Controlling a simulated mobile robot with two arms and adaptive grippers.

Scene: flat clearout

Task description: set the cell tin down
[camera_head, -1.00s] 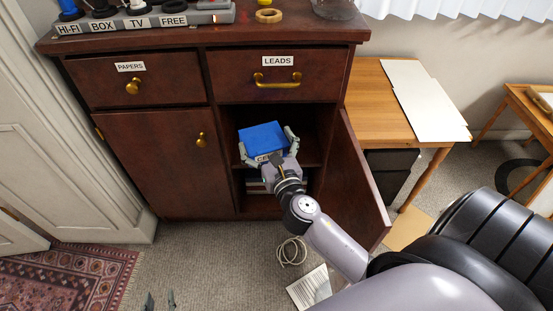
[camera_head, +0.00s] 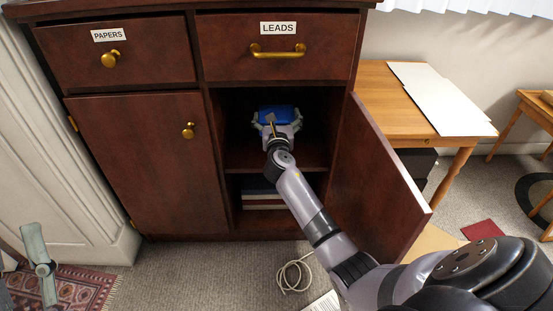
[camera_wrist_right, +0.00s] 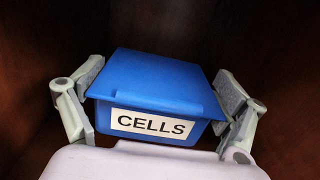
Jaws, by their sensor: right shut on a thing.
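The cell tin (camera_head: 277,114) is a blue lidded box, inside the upper compartment of the open cupboard. In the right wrist view the tin (camera_wrist_right: 165,85) shows a white "CELLS" label on its front and looks slightly tilted. My right gripper (camera_head: 277,122) is shut on it, one finger pad on each side. The cupboard shelf (camera_head: 245,160) lies below the tin; I cannot tell whether they touch. Part of my left gripper (camera_head: 40,262) shows at the lower left, away from the tin; its opening is unclear.
The open cupboard door (camera_head: 375,165) stands to the right of my right arm. A stack of flat things (camera_head: 262,199) lies in the lower compartment. A coiled cable (camera_head: 292,275) is on the floor. A wooden table (camera_head: 410,120) stands at the right.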

